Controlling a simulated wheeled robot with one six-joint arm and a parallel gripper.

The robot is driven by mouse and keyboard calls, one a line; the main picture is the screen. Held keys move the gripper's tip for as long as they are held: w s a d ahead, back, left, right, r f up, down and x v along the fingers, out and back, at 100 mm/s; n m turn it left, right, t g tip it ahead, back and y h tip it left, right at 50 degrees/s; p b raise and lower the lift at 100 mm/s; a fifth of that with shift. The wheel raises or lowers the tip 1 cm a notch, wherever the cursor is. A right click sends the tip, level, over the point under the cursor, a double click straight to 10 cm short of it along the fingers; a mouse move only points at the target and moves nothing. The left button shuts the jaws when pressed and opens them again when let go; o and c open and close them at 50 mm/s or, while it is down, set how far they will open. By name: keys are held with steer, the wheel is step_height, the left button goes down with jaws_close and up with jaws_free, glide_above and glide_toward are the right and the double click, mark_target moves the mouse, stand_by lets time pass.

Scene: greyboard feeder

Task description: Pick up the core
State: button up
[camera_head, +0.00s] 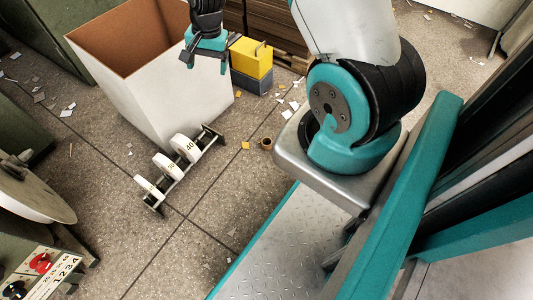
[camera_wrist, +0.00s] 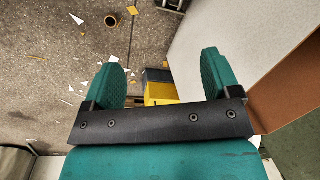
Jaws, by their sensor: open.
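The core is a small brown cardboard ring (camera_head: 266,144) on the speckled floor, right of the numbered white discs. It also shows as a dark-centred brown ring (camera_wrist: 110,21) near the top of the wrist view. My gripper (camera_head: 205,64) is open and empty, raised beside the upper right edge of the white box in the head view. In the wrist view its two teal fingers (camera_wrist: 161,58) are spread wide, with nothing between them. The core lies apart from my gripper, well beyond the left finger in the wrist view.
A large open white box (camera_head: 152,96) stands left of my gripper. A yellow block (camera_head: 250,58) with a handle sits on a grey block (camera_head: 250,82) close by. A rack holds numbered white discs (camera_head: 186,148). Paper scraps litter the floor; the floor around the core is mostly clear.

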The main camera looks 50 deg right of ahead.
steer(key=s+d+f+m+h+b, duration=0.1)
steer(key=s+d+f+m+b, duration=0.3)
steer(key=f, duration=0.6)
steer(key=s+d+f+m+g+b, duration=0.1)
steer(key=d+f+m, duration=0.1)
steer(key=d+f, duration=0.65)
steer(key=s+d+f+m+h+b, duration=0.1)
steer(key=s+d+f+m+b, duration=0.15)
steer(key=f, duration=1.05)
steer(key=shift+m, duration=0.45)
steer(key=f+b, duration=0.2)
steer(key=f, duration=0.1)
steer(key=f+b, duration=0.2)
steer(key=f, duration=0.2)
steer(key=f+b, duration=0.2)
steer(key=f, duration=0.1)
steer(key=shift+s+f, duration=0.4)
step_height(320, 180, down, 6)
steer(key=b, duration=0.4)
steer(key=shift+s+b, duration=0.15)
steer(key=shift+b, duration=0.25)
steer(key=shift+r, duration=0.2)
steer(key=c, duration=1)
steer(key=shift+r, duration=0.15)
step_height(320, 180, up, 20)
steer(key=p, duration=1.1)
